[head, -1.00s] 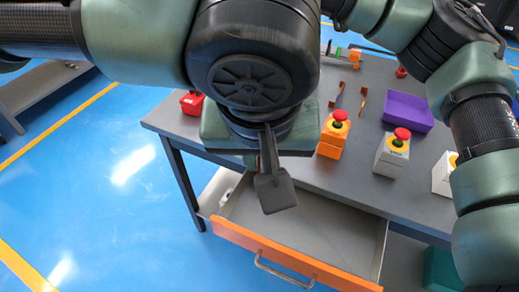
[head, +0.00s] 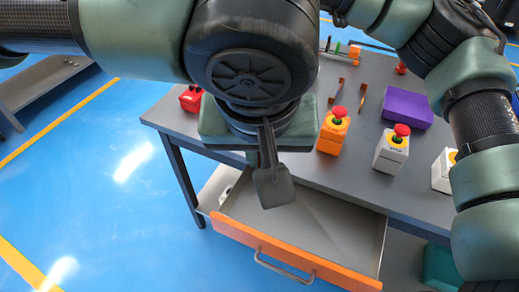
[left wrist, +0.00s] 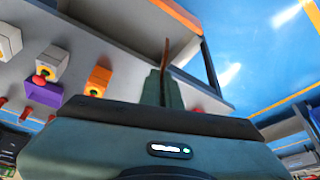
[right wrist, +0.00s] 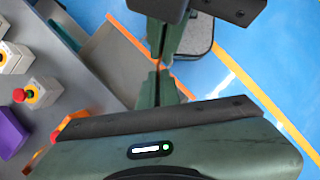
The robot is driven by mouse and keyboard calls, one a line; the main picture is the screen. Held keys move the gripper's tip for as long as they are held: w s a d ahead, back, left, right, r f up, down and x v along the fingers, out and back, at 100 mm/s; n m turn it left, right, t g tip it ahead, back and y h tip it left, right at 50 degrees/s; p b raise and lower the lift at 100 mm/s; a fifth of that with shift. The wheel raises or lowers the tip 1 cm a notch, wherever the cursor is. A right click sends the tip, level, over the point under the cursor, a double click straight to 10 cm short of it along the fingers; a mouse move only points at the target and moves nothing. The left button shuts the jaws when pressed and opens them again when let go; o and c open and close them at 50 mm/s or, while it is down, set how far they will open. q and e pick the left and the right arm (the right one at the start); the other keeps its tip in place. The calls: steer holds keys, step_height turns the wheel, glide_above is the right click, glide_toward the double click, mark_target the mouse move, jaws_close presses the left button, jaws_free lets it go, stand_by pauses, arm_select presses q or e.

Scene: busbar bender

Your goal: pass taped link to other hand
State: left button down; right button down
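My left gripper (left wrist: 161,82) is shut on the taped link (left wrist: 167,55), a thin brown strip seen nearly edge-on that stands out past its fingers in the left wrist view. In the head view, the left wrist (head: 255,130) hangs in front of the table and hides the link. In the right wrist view, my right gripper's fingers (right wrist: 159,85) point up toward the left gripper's fingers (right wrist: 166,38). A small copper-coloured bit of the link (right wrist: 159,63) shows between the two sets of fingers. I cannot tell if the right fingers touch or hold it.
A grey table (head: 310,172) with an open, empty-looking drawer (head: 335,232) lies below the arms. An orange button box (head: 332,137), a white button box (head: 391,153) and a purple box (head: 407,109) stand on it.

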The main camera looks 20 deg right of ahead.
steer(key=shift+a, duration=0.15)
stand_by(0.3)
steer(key=c, duration=1.6)
jaws_free()
steer(key=shift+o, duration=0.2)
